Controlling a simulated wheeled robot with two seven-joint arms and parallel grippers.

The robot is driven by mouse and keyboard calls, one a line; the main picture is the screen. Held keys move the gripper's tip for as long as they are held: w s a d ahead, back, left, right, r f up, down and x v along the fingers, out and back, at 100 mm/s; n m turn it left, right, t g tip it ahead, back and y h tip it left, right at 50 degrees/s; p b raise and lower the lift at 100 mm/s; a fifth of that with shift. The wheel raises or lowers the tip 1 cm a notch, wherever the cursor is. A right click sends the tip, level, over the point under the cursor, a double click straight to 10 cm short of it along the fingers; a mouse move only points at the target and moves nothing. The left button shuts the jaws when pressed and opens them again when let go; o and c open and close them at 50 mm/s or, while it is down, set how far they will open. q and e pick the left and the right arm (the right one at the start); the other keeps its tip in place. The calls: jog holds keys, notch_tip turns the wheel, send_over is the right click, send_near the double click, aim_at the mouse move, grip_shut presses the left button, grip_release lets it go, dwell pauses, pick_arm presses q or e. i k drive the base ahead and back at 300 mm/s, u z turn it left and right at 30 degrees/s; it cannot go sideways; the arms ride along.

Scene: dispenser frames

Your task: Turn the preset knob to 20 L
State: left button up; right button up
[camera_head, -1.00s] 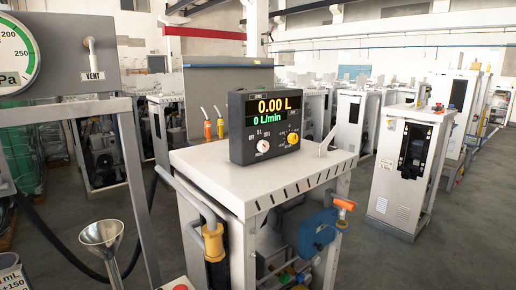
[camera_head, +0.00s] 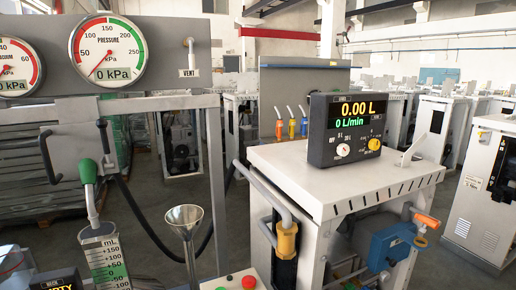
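A dark dispenser meter box (camera_head: 322,155) stands on a white cabinet top right of centre. Its display (camera_head: 361,113) reads 0.00 L in yellow and 0 L/min in green. Below the display are a small white knob with a red mark (camera_head: 343,150) and a yellow knob (camera_head: 374,144). Small labels lie around the white knob, too small to read surely, so I cannot tell its exact setting. Neither of my grippers shows in the view.
The white cabinet (camera_head: 290,166) has an orange-handled valve (camera_head: 426,221) at its right side. A metal funnel (camera_head: 184,215), a pressure gauge (camera_head: 108,52) reading 0 kPa and a graduated cylinder (camera_head: 104,262) are to the left. A red button (camera_head: 249,282) is at the bottom.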

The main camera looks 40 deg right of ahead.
aim_at(343, 150)
jog(key=u, duration=0.85)
jog(key=k, duration=0.55)
jog(key=z, duration=1.45)
